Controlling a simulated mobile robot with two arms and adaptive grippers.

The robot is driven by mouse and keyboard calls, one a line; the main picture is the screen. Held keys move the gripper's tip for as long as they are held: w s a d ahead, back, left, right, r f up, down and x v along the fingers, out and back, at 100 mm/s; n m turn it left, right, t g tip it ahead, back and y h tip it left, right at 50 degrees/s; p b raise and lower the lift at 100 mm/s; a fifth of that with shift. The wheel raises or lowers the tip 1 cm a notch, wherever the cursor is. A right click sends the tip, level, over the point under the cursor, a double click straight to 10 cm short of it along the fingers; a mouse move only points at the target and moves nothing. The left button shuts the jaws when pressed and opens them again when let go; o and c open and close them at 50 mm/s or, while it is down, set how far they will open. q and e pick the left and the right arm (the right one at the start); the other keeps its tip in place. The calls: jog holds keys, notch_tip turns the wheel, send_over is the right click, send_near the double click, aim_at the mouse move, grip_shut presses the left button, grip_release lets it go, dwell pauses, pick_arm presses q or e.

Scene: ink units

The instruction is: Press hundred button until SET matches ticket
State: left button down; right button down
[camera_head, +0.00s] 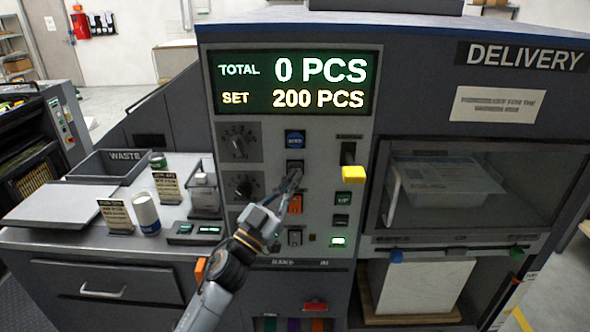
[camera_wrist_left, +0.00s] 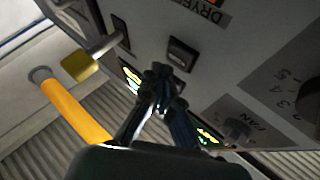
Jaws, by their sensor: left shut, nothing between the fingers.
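The display (camera_head: 292,83) reads TOTAL 0 PCS and SET 200 PCS. I cannot read which is the hundred button. My left gripper (camera_head: 294,180) is shut and empty, its tips just below the dark button. In the left wrist view its fingertips (camera_wrist_left: 160,75) are close to a dark switch (camera_wrist_left: 182,54); contact cannot be told. Small cards (camera_head: 167,187) stand on the left counter; their text is unreadable, so I cannot identify the ticket.
A yellow knob (camera_head: 353,174) sticks out right of the gripper. Dials (camera_head: 239,141) are at the left of the panel. A glass delivery window (camera_head: 450,190) is at right.

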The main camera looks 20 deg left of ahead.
pick_arm(q)
jog(key=shift+w, duration=0.2)
dwell(0.4)
jog(key=shift+w+a, duration=0.1)
jog(key=shift+w, duration=0.15)
jog(key=shift+w, duration=0.1)
dwell(0.4)
jog(key=shift+w+a, duration=0.15)
jog(key=shift+w, duration=0.2)
dwell(0.3)
jog(key=shift+s, duration=0.15)
jog(key=shift+s+d+p, duration=0.25)
jog(key=shift+s+p, duration=0.05)
jog(key=shift+s, duration=0.4)
